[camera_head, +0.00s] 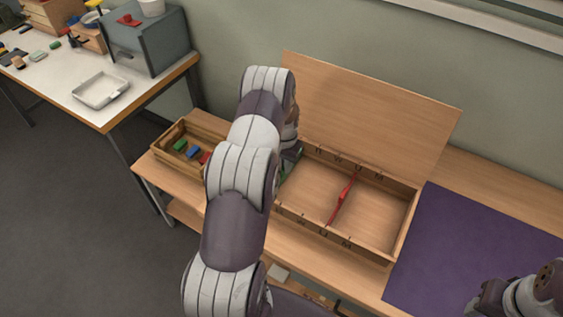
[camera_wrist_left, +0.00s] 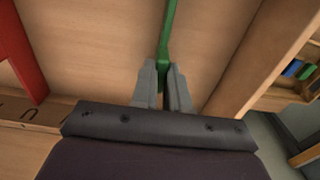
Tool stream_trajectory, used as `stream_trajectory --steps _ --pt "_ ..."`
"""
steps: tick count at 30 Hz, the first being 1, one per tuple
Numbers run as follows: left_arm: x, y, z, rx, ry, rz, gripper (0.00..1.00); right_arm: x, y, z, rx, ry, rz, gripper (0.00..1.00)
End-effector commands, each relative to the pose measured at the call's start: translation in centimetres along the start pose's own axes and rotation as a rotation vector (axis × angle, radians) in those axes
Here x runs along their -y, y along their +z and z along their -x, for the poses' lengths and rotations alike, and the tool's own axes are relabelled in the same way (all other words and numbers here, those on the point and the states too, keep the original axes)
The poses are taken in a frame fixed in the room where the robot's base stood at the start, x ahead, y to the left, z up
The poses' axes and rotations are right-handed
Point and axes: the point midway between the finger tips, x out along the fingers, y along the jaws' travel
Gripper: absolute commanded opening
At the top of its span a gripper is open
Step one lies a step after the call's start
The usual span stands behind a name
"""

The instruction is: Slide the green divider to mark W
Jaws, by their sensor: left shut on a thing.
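The wooden box (camera_head: 402,228) with a raised lid (camera_head: 370,105) stands on the bench. Small dark letters, one looking like a W, run along its back and front rims; they are too small to read surely. The green divider (camera_wrist_left: 168,40) runs up from my left gripper (camera_wrist_left: 166,72), which is shut on its near end. In the head view my left arm hides most of this divider, and a green bit (camera_head: 283,176) shows beside the arm. A red divider (camera_head: 345,195) stands across the box to the right. It also shows in the left wrist view (camera_wrist_left: 18,55).
A small wooden tray (camera_head: 163,145) with blue, green and red pieces sits left of the box. A purple mat (camera_head: 470,245) lies to the right. Part of my right arm is at the bottom right. A white table (camera_head: 60,85) with a grey cabinet (camera_head: 150,45) stands far left.

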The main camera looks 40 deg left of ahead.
Motion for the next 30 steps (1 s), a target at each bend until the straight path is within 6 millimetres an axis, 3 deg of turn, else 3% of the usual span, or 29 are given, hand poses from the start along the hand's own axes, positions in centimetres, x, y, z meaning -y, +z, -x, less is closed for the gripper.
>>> stream_trajectory --steps 9,13,18,26,27,29,30 --pt "-9.0 -0.1 0.0 0.000 0.000 -0.007 0.00 0.0 0.0 0.0 0.000 0.000 0.000 0.40" --pt "-11.6 -0.1 0.0 -0.001 0.000 -0.004 0.00 0.0 0.0 -0.2 0.000 0.000 0.000 0.40" --pt "-12.9 0.0 0.1 -0.002 0.000 -0.001 0.00 0.0 0.0 -0.2 0.000 0.000 0.000 0.40" --pt "-12.9 -0.1 0.1 -0.003 0.000 0.000 0.00 0.0 0.0 -0.2 0.000 0.000 0.000 0.40" --pt "-12.9 -0.1 0.1 -0.003 0.000 0.000 0.21 0.0 0.0 -0.2 0.000 0.000 0.000 0.40" --pt "-12.9 -0.1 0.1 -0.003 0.000 0.000 0.40 0.0 0.0 -0.2 0.000 0.000 0.000 0.40" --pt "-12.9 -0.1 0.1 -0.003 0.000 0.000 0.40 0.0 0.0 -0.2 0.000 0.000 0.000 0.40"
